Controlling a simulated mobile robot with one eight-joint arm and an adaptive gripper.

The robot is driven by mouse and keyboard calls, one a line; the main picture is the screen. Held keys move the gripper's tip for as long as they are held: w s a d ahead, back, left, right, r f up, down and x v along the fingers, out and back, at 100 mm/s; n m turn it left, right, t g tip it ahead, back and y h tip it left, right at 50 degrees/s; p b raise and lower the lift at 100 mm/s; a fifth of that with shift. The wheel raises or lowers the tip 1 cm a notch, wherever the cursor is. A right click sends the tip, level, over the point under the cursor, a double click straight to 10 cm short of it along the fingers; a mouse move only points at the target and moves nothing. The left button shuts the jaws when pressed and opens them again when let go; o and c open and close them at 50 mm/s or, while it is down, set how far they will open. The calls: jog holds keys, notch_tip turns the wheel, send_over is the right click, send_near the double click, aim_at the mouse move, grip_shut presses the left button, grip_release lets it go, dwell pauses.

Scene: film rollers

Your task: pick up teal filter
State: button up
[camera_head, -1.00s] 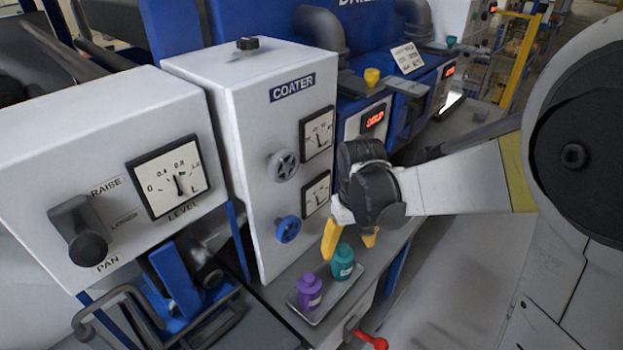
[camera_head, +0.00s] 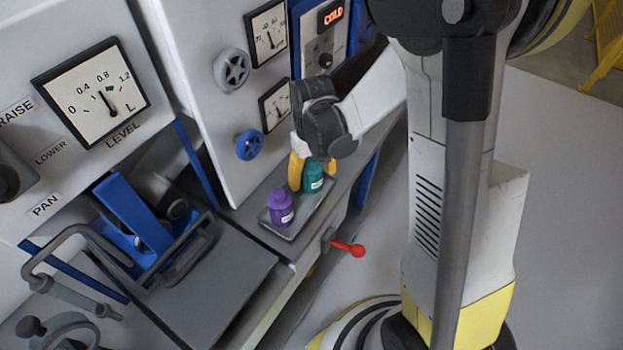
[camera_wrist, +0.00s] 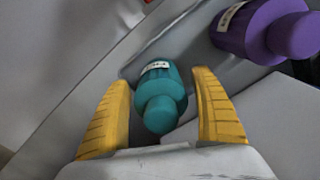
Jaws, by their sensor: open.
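The teal filter (camera_head: 313,176) is a small bottle-like cylinder with a narrower cap and a white label. It stands at the back end of a small grey tray (camera_head: 291,229). In the wrist view the teal filter (camera_wrist: 160,92) shows between my two yellow fingers. My gripper (camera_wrist: 163,112) is open, with one finger on each side of the filter and visible gaps to both.
A purple filter (camera_head: 281,208) stands on the same tray, close in front; it also shows in the wrist view (camera_wrist: 262,32). The white coater cabinet (camera_head: 190,100) with a blue handwheel (camera_head: 249,145) rises just left of the tray. A red-knobbed lever (camera_head: 349,249) sticks out below.

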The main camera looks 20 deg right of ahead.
jog(key=shift+f, duration=0.1)
jog(key=c, duration=1.2)
